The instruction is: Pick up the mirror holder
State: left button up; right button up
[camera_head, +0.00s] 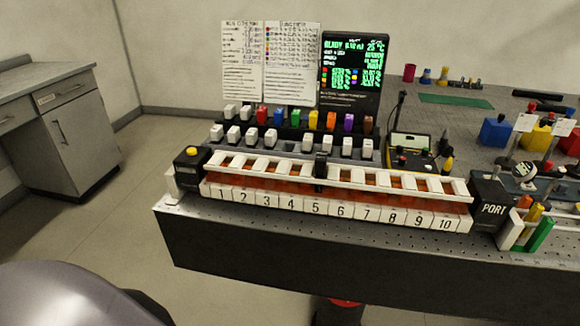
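I cannot tell for certain which thing is the mirror holder. A small round-headed mount (524,171) with a pale face and dark rim stands at the right of the bench, behind the black PORT block (491,208); it may be the one. Two white cards on posts (525,123) stand farther back, by the blue block (494,132) and the yellow block (534,139). Neither of my grippers shows in the head view.
The perforated bench (300,226) carries a long white rack (330,215) numbered 1 to 10 along its front. Coloured and white blocks, a lit screen (353,65) and a yellow meter (410,150) stand behind it. A grey cabinet (60,125) is at left, with open floor between.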

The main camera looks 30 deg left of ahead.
aim_at(321, 161)
jog(key=k+j+u, duration=0.1)
jog(key=u, duration=0.6)
